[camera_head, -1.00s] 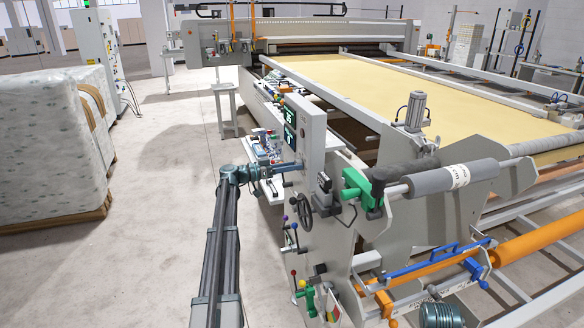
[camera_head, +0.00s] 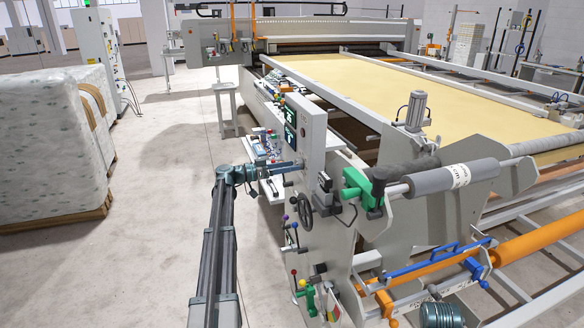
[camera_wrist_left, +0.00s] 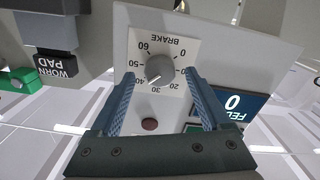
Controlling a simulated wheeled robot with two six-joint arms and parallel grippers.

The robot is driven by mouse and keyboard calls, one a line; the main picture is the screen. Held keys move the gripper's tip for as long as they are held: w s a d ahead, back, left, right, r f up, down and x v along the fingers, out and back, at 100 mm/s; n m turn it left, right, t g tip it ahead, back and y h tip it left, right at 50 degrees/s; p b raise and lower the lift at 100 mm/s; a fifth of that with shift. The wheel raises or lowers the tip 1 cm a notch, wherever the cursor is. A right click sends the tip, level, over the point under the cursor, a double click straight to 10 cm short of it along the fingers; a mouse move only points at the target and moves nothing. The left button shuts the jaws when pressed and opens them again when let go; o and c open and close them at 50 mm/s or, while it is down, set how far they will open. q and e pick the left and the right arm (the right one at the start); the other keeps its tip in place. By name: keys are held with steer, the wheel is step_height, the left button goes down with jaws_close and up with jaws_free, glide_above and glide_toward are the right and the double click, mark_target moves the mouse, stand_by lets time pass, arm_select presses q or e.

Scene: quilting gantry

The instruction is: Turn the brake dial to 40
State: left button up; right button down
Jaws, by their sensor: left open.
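The brake dial (camera_wrist_left: 162,68) is a round grey knob on a white scale plate (camera_wrist_left: 178,45), seen upside down in the left wrist view. The plate reads BRAKE, with numbers from 0 to 60. A pale mark on the knob points to the lower left, close to the 40; its exact reading is hard to tell. My left gripper (camera_wrist_left: 160,76) is open, its blue fingers on either side of the knob; contact cannot be told. In the head view my left gripper (camera_head: 290,166) is at the control panel (camera_head: 311,135), and the dial cannot be made out. My right gripper is out of view.
A red-brown button (camera_wrist_left: 149,124) sits near the dial between the fingers. A blue display (camera_wrist_left: 236,104) and a WORN PAD label (camera_wrist_left: 56,66) flank it. A black handwheel (camera_head: 305,203) and levers are below the panel. Floor at left is clear up to wrapped bales (camera_head: 45,145).

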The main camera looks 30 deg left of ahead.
arm_select(q)
steer(key=v, duration=1.2)
steer(key=shift+s, duration=0.25)
